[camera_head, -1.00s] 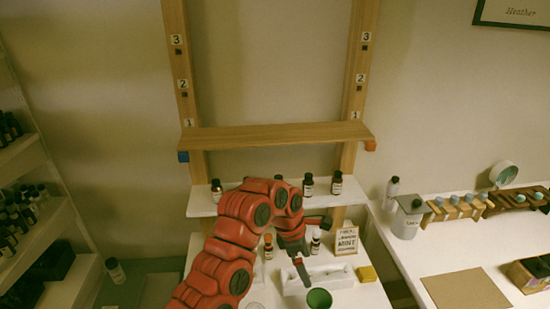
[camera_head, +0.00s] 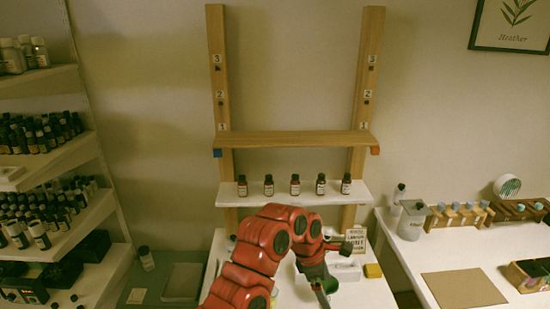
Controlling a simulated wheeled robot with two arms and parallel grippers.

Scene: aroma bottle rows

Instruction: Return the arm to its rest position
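My red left arm comes in from the lower left and bends over the white table. Its gripper (camera_head: 322,294) points down near the bottom edge, and I cannot tell whether the fingers are open or shut. A green cup (camera_head: 331,285) shows partly beside it. Several dark bottles with white labels, one of them here (camera_head: 295,185), stand upright in a row on the white shelf (camera_head: 257,201). My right gripper is not in view.
A wooden rack with an empty wooden shelf (camera_head: 290,139) stands above the bottle row. A small sign (camera_head: 355,237) and a yellow block (camera_head: 373,271) are close right of my arm. Stocked shelves (camera_head: 50,163) stand at left, and a side table (camera_head: 400,262) at right.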

